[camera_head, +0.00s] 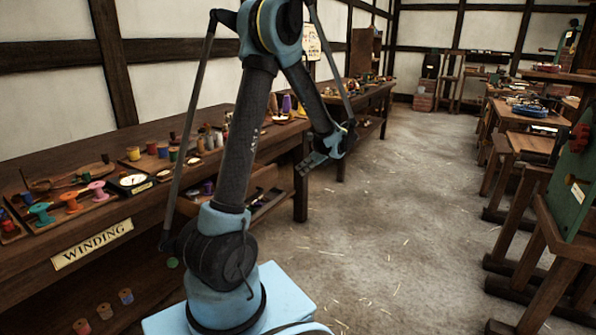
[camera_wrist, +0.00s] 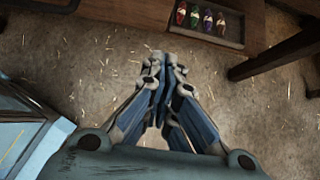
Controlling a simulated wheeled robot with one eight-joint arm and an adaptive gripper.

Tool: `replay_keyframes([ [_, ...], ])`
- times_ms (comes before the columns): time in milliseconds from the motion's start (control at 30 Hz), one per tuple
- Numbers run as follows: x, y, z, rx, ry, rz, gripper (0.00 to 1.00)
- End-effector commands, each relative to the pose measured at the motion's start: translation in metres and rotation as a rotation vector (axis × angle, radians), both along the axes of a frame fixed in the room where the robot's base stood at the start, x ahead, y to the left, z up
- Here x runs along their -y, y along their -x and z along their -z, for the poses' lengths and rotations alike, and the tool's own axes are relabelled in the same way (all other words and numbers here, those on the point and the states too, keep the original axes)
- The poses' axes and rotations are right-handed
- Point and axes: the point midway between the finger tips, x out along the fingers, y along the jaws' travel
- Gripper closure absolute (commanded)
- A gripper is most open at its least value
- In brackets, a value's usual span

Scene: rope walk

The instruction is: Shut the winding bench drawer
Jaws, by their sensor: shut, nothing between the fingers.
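The winding bench (camera_head: 60,225) runs along the left wall in the head view, with a WINDING sign on its front. Its wooden drawer (camera_head: 272,204) stands pulled out below the bench top, partly hidden behind my arm. In the wrist view the open drawer (camera_wrist: 140,18) is at the top edge, with several coloured bobbins (camera_wrist: 202,20) in its dark compartment. My gripper (camera_head: 306,167) is to the right of the drawer over the aisle. In the wrist view my gripper (camera_wrist: 160,65) is shut and empty, its tips pointing toward the drawer, with floor visible between them.
A bench leg (camera_head: 300,190) stands just beyond the drawer. It also seems to show in the wrist view (camera_wrist: 275,55). Spools and a dish crowd the bench top. The aisle floor (camera_head: 400,220) is clear apart from straw bits. Wooden stands (camera_head: 540,240) line the right side.

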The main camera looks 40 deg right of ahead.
Motion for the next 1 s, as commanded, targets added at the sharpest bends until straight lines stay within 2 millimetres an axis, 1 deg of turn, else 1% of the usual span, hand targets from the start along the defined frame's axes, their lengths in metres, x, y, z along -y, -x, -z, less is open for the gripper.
replay_keyframes([
  [100,-0.006,-0.015,0.015,0.000,0.000,-0.004,1.00],
  [433,-0.022,-0.052,0.056,-0.001,0.001,-0.004,1.00],
  [600,-0.031,-0.073,0.054,0.000,0.002,-0.004,1.00],
  [700,-0.034,-0.081,0.054,-0.001,0.001,-0.004,1.00],
  [833,-0.036,-0.086,0.054,-0.001,0.001,-0.002,1.00],
  [1000,-0.037,-0.087,0.054,0.000,0.002,-0.001,1.00],
])
